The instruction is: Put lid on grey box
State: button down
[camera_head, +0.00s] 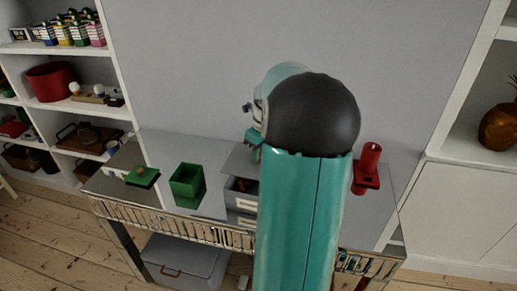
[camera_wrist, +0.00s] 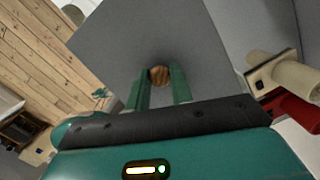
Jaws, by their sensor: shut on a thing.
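In the wrist view my gripper (camera_wrist: 160,88) has its two green fingers on either side of a round wooden knob (camera_wrist: 159,75). The knob sits on a flat grey panel, which looks like the lid (camera_wrist: 205,60) and fills much of that view. In the head view a grey box-like thing (camera_head: 243,201) with a pale label on its front stands on the table. A dark gap shows under its grey top, and my arm covers its right side. My fingertips are hidden by my arm there, so I cannot tell whether the lid touches the box.
A green open box (camera_head: 188,182) and a green lid (camera_head: 142,178) with an orange knob stand left on the table (camera_head: 215,205). Shelves (camera_head: 75,105) flank the table. A grey storage box (camera_head: 185,262) is underneath.

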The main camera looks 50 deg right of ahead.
aim_at(259, 166)
jog(key=shift+s+a+r, duration=0.25)
jog(key=shift+s+a, duration=0.05)
jog(key=shift+w+d+f, duration=0.15)
jog(key=shift+f, duration=2.85)
jog(key=shift+f, duration=0.4)
jog(key=c, duration=0.7)
grip_release()
jog(key=shift+o, duration=0.2)
jog(key=shift+r, duration=3.5)
